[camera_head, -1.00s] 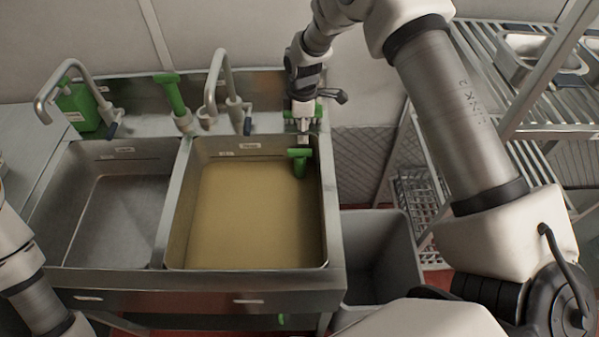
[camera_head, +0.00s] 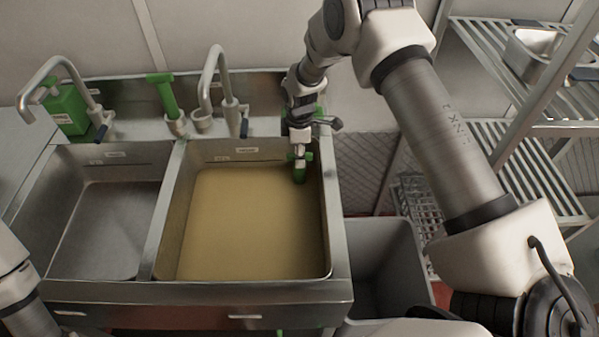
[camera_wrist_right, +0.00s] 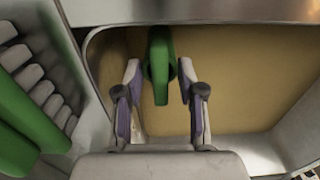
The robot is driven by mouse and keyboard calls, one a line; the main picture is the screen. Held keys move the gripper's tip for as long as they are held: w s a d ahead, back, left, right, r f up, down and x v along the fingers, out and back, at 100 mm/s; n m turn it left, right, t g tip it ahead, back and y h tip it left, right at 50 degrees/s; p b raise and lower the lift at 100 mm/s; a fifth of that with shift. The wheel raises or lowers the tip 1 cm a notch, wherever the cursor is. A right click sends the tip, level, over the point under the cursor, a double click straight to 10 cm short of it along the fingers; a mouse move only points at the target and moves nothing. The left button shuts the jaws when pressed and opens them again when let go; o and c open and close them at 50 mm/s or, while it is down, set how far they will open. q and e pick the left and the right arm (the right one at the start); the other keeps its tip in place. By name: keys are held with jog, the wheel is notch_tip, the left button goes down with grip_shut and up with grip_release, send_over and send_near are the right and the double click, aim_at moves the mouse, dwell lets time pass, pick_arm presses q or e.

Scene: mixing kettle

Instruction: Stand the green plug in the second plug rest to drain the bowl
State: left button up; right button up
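The green plug (camera_head: 299,173) stands in the right-hand bowl (camera_head: 250,225), near its back right corner, with its lower part in the yellowish liquid. My right gripper (camera_head: 300,154) is just above and behind the plug's top. In the right wrist view the gripper (camera_wrist_right: 159,75) is open, with the plug (camera_wrist_right: 160,62) between its fingers and a gap visible on each side. A tall green plug (camera_head: 165,97) stands in a ring-shaped rest behind the sink. An empty-looking ring rest (camera_head: 202,121) is just right of it. My left gripper is out of view.
Two taps (camera_head: 214,85) arch over the back ledge. A green container (camera_head: 68,108) stands at back left. The left bowl (camera_head: 105,225) looks empty. A grey bin (camera_head: 385,260) and wire racks stand on the right. A large green object (camera_wrist_right: 30,135) is close beside the gripper.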

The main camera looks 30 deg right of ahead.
grip_shut()
jog(key=shift+r+p, duration=2.3)
jog(key=shift+r, duration=0.85)
jog(key=shift+a+f, duration=0.1)
